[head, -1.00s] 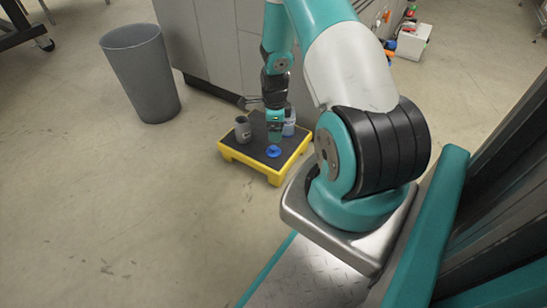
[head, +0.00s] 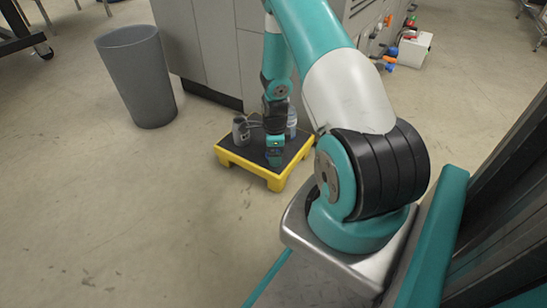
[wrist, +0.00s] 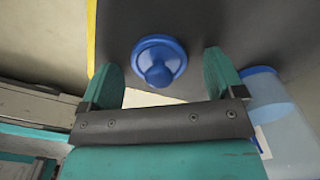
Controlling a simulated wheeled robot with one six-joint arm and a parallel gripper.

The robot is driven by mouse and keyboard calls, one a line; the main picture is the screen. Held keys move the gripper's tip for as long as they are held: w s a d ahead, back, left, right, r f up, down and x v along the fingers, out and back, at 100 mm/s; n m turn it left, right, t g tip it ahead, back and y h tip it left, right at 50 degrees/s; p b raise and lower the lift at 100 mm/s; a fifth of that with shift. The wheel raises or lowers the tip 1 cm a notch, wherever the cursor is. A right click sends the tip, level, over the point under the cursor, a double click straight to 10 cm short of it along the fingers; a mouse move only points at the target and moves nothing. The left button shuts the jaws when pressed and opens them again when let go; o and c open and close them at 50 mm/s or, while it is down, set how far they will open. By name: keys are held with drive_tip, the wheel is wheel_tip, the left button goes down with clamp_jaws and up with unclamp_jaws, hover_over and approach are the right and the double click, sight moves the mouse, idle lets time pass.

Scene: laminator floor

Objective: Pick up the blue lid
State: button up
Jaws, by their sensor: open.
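The blue lid (wrist: 159,61) is round with a raised knob. In the wrist view it lies on the dark top of a low yellow-edged platform (head: 230,160), just beyond and between my fingertips. My gripper (wrist: 165,75) is open and empty, with one teal finger on each side of the lid's line. In the head view my gripper (head: 274,163) is low over the platform and hides the lid.
A clear bluish container (wrist: 285,120) stands close by the right finger. A grey mug (head: 240,130) stands on the platform left of my gripper. A grey bin (head: 138,78) and grey cabinets (head: 212,45) stand behind. The floor in front is clear.

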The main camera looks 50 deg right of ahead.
drive_tip(key=c, duration=1)
